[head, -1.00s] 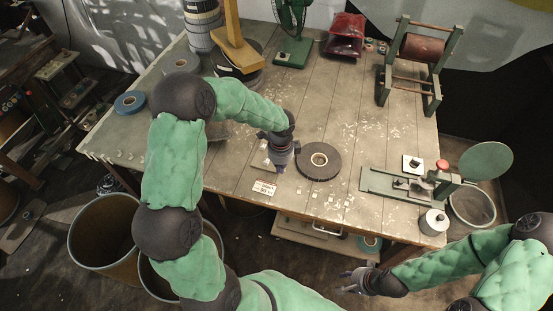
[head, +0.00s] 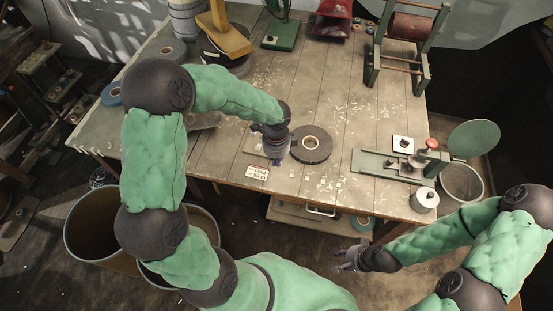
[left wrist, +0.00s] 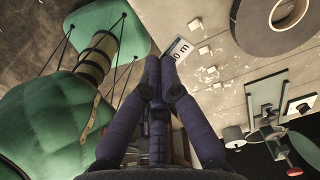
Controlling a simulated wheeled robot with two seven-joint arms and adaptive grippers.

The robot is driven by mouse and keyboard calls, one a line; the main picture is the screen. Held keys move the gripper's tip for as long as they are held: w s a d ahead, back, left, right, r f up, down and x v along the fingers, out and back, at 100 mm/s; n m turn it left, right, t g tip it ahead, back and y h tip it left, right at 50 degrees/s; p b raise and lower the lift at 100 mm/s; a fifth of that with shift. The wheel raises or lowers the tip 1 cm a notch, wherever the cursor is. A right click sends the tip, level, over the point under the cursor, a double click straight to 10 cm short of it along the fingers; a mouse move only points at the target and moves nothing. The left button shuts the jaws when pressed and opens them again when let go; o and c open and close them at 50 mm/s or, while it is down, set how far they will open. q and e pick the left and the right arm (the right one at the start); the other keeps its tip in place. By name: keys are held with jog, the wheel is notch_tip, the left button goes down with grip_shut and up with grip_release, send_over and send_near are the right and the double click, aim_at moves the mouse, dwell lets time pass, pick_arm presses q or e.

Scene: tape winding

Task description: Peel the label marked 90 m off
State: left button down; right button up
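The label (head: 257,173), a small white tag with dark print, lies near the table's front edge in the head view. In the left wrist view, part of the label (left wrist: 180,48) with "0 m" shows just beyond my fingertips; the rest is hidden. My left gripper (head: 276,160) is over the table, right of and slightly behind the label. In the left wrist view, its fingers (left wrist: 160,66) come together at the tips with nothing visible between them. A dark tape roll (head: 325,150) lies flat to its right. My right gripper (head: 346,260) is open and empty, in front of the table.
A green cutting device (head: 370,162) with a round disc and a metal canister (head: 424,200) stand at the table's right. A wooden winding frame (head: 375,65) stands at the back right. Pale scraps are scattered across the tabletop. Bins (head: 75,250) stand on the floor at left.

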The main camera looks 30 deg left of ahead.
pick_arm(q)
jog(key=shift+r+p, duration=1.45)
jog(key=shift+r, duration=0.25)
